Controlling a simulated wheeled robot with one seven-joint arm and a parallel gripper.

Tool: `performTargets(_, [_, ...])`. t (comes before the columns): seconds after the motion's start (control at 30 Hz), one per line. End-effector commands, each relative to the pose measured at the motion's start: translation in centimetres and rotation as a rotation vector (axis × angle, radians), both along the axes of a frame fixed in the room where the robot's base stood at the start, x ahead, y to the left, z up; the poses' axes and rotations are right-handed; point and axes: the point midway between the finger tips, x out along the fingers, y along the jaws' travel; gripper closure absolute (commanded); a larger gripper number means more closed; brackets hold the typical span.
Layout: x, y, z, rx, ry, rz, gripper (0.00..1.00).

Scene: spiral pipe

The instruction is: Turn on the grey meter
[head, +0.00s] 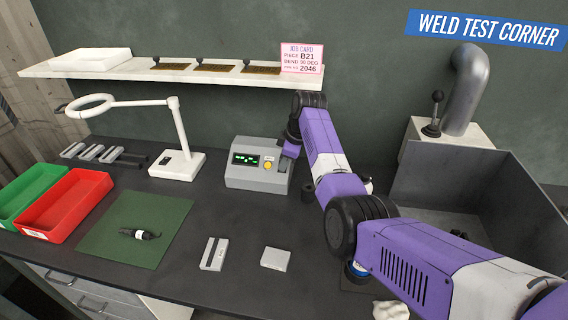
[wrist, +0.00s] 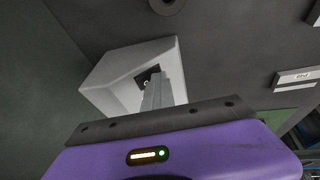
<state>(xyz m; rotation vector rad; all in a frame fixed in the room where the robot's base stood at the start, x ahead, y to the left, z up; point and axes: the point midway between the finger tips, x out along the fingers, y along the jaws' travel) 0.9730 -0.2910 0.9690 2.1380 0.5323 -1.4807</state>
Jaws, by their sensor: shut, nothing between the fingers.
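The grey meter (head: 257,165) stands on the dark bench near the back wall. My gripper (head: 287,153) is at the meter's right side. In the wrist view the meter (wrist: 108,76) is a pale grey box with a dark switch plate (wrist: 148,75) on its side. My shut, empty fingers (wrist: 157,86) reach this plate and partly cover it. I cannot tell whether they touch the switch, or which way it is set.
A lamp (head: 182,163) stands left of the meter. Red (head: 68,205) and green (head: 22,193) trays and a green mat (head: 105,237) lie farther left. Two small grey blocks lie in front. A shelf (head: 120,68) hangs above; a grey metal bin (head: 480,190) stands right.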

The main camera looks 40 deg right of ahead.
Motion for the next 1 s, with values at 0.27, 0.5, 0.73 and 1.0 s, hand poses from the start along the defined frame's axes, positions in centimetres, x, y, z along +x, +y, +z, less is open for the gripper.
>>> performTargets(0.27, [-0.1, 0.0, 0.8, 0.001, 0.004, 0.000, 1.00])
performTargets(0.5, [-0.1, 0.0, 1.5, 0.000, 0.004, 0.000, 1.00])
performTargets(0.73, [-0.1, 0.0, 1.4, 0.000, 0.003, 0.000, 1.00])
performTargets(1.0, [0.4, 1.2, 3.2, -0.001, 0.002, 0.002, 1.00])
